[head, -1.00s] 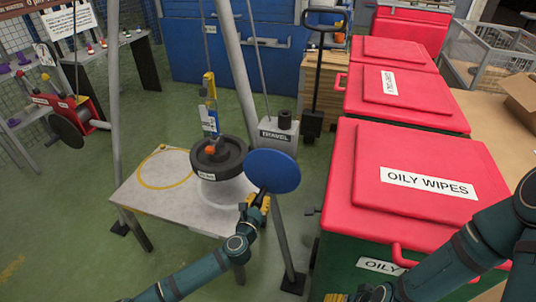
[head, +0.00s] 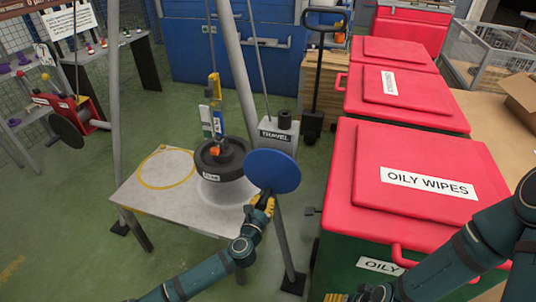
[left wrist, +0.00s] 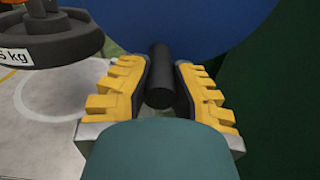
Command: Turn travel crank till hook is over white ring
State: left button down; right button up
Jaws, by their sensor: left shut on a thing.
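The travel crank is a blue disc (head: 272,171) with a black handle (left wrist: 160,75). My left gripper (head: 264,203) is shut around that handle; the wrist view shows the handle between its yellow fingers (left wrist: 160,92). The yellow hook block (head: 214,92) hangs above a dark round weight (head: 232,162), which also shows in the left wrist view (left wrist: 50,45). The white ring (left wrist: 24,100) is painted on the table beneath, and the weight hides part of it in the head view. Only yellow tips of my right gripper (head: 337,297) show at the bottom edge.
The grey table (head: 165,205) also has a yellow ring (head: 141,168) on its left. A TRAVEL box (head: 280,139) stands behind the blue disc. Red-lidded bins (head: 400,215) crowd the right side.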

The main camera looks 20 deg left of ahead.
pick_arm(q)
jog(key=c, duration=0.7)
grip_release()
jog(key=shift+o, duration=0.8)
jog(key=shift+a, duration=0.1)
jog(key=shift+s+a, duration=0.1)
jog(key=shift+s, duration=3.9)
